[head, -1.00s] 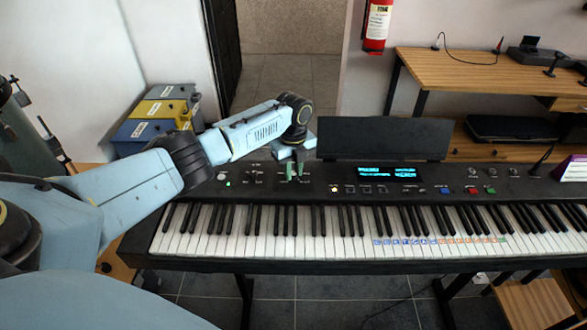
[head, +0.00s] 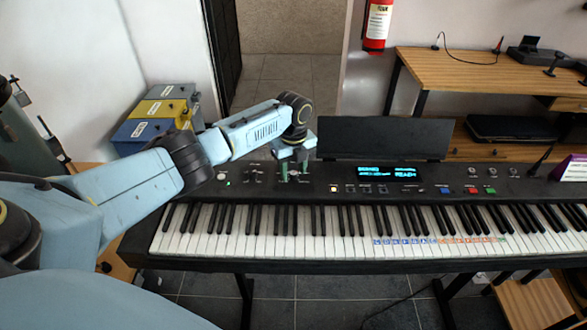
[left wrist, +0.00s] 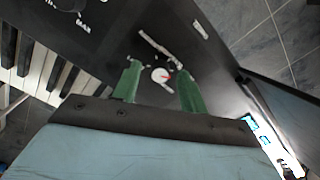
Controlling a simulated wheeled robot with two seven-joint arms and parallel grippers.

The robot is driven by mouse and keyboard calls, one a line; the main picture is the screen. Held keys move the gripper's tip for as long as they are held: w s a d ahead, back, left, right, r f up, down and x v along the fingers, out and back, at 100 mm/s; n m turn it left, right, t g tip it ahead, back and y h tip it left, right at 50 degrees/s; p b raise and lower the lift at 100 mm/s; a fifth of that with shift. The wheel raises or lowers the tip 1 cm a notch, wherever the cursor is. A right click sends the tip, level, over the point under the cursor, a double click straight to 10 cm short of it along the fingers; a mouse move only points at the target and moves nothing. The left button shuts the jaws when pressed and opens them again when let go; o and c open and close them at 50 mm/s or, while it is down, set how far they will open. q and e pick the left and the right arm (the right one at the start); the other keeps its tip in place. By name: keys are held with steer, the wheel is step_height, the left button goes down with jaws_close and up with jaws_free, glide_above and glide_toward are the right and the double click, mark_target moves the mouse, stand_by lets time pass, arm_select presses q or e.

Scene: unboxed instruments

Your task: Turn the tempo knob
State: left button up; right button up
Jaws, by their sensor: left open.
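The tempo knob appears to be the small round white-topped knob with a red mark (left wrist: 161,75) in the left wrist view. It sits on the black panel of the keyboard (head: 310,250), left of the lit display (head: 388,173). My left gripper (head: 294,174) points down over the panel in the head view. In the left wrist view its green fingers (left wrist: 160,85) are apart, one on each side of the knob, with gaps to it. I cannot tell how far the fingertips are above the panel. In the head view the gripper hides the knob. My right gripper is not in view.
A black music stand (head: 385,138) rises behind the panel, just right of my left gripper. Another control group (head: 254,173) lies left of the gripper. Labelled boxes (head: 158,118) stand behind my left arm. A purple sign (head: 573,168) stands at the panel's right end.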

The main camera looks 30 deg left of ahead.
mark_target(293, 173)
arm_select(q)
step_height(293, 173, up, 13)
steer(key=p, duration=0.1)
steer(key=shift+r, duration=0.15)
stand_by(0.6)
